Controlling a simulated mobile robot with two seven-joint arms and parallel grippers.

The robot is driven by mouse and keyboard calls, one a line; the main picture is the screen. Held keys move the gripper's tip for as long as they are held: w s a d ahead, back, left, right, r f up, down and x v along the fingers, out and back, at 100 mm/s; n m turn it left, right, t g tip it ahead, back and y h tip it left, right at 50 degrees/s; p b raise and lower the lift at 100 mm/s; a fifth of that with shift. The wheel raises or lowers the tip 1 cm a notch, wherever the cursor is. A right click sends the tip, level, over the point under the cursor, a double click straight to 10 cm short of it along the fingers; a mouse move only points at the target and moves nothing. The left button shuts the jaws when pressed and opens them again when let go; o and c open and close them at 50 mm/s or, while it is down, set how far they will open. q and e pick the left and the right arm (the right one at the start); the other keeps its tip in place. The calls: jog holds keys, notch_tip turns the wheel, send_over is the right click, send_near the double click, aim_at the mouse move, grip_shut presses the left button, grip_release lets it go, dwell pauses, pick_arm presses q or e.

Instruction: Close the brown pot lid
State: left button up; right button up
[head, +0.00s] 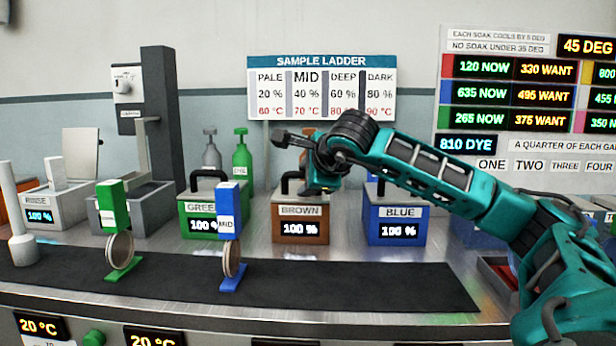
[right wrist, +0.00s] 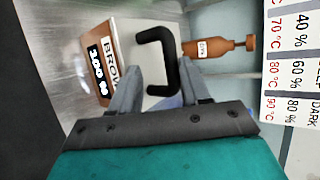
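The brown pot (head: 300,228) stands at the back of the counter, labelled BROWN with a 100 % display. A black handle (head: 287,183) rises at its top, partly hidden by my right arm; the lid's exact position is unclear. My right gripper (head: 281,138) is above the pot. In the right wrist view the open fingers of my right gripper (right wrist: 161,88) point toward the black handle (right wrist: 158,60), which shows between and beyond them, not gripped. The brown pot (right wrist: 100,62) shows at left there. My left gripper is not in view.
The green pot (head: 200,222) and blue pot (head: 397,225) flank the brown one. A brown bottle (right wrist: 210,47) stands behind it. Green and blue upright holders (head: 113,205) (head: 229,215) stand on the dark mat (head: 370,288). The mat's right part is clear.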

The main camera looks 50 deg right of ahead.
jog(key=v, duration=1.3)
jog(key=shift+f, duration=0.1)
